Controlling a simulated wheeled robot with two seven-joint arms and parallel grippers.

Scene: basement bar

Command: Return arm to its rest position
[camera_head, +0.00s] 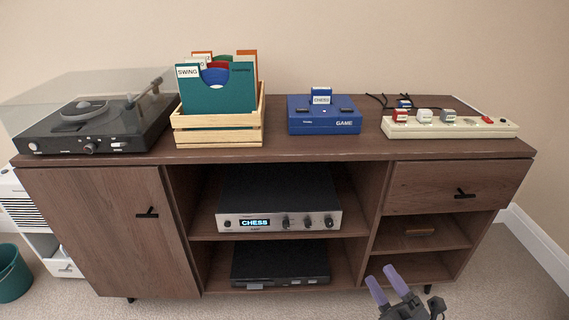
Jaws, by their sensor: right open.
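My right gripper (389,277) shows at the bottom edge, right of centre, in the head view. Its two purple fingers are apart with nothing between them. It is in front of the lower right part of the brown wooden cabinet (270,156), below the cabinet top. The rest of my right arm is mostly cut off by the bottom edge. My left gripper is not in view.
On the cabinet stand a turntable (95,128), a wooden crate (217,137) of record sleeves, a blue game console (324,122) and a cream power strip (450,128). A silver-fronted receiver (279,222) sits on a shelf. A green bin (12,275) stands at left.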

